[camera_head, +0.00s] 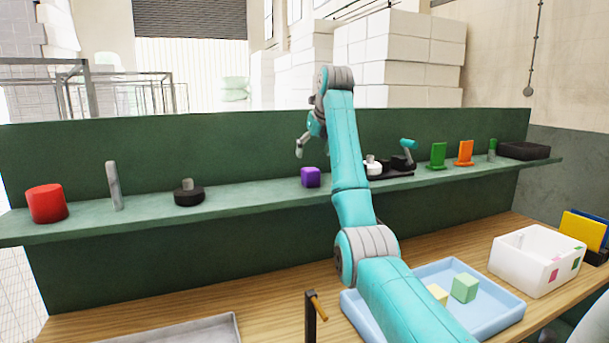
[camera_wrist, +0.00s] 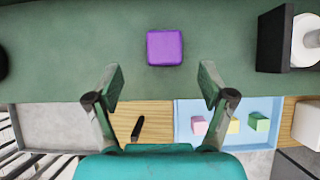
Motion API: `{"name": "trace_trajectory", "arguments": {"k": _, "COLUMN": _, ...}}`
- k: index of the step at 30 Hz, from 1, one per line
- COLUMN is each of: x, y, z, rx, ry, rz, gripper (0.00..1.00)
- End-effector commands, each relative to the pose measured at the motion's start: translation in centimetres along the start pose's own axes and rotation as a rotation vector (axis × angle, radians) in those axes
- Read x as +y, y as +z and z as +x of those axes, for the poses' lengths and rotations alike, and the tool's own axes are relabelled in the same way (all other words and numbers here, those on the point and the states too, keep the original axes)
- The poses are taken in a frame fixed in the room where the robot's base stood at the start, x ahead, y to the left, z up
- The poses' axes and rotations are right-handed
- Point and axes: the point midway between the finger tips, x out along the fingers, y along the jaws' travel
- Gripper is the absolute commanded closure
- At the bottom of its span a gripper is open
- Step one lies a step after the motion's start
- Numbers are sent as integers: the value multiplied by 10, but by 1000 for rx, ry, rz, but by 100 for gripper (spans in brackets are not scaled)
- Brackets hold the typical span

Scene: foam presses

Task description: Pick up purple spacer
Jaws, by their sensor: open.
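The purple spacer (camera_head: 311,177) is a small block with rounded edges. It sits on the green shelf (camera_head: 250,193), near its front edge and left of my arm. In the wrist view the purple spacer (camera_wrist: 165,47) lies beyond my fingertips, roughly centred between them. My gripper (camera_wrist: 161,88) is open and empty, with its two fingers spread apart. It is apart from the spacer. In the head view my gripper (camera_head: 303,146) shows small, at the end of my arm above the shelf, close to the spacer.
On the shelf stand a red cylinder (camera_head: 47,203), a grey post (camera_head: 115,186) and a black disc (camera_head: 189,196) to the left. A black fixture (camera_head: 388,172) is right of the spacer. Below, a blue tray (camera_head: 497,317) holds several blocks. Shelf around the spacer is clear.

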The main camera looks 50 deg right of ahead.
Motion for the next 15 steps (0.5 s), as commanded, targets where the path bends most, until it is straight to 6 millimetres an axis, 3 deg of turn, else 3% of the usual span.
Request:
{"name": "trace_trajectory", "arguments": {"k": 9, "x": 0, "y": -1, "z": 44, "rx": 4, "ry": 1, "rz": 1, "gripper": 19}}
{"name": "trace_trajectory", "arguments": {"k": 15, "x": -1, "y": -1, "z": 56, "rx": 1, "ry": 0, "rz": 1, "gripper": 19}}
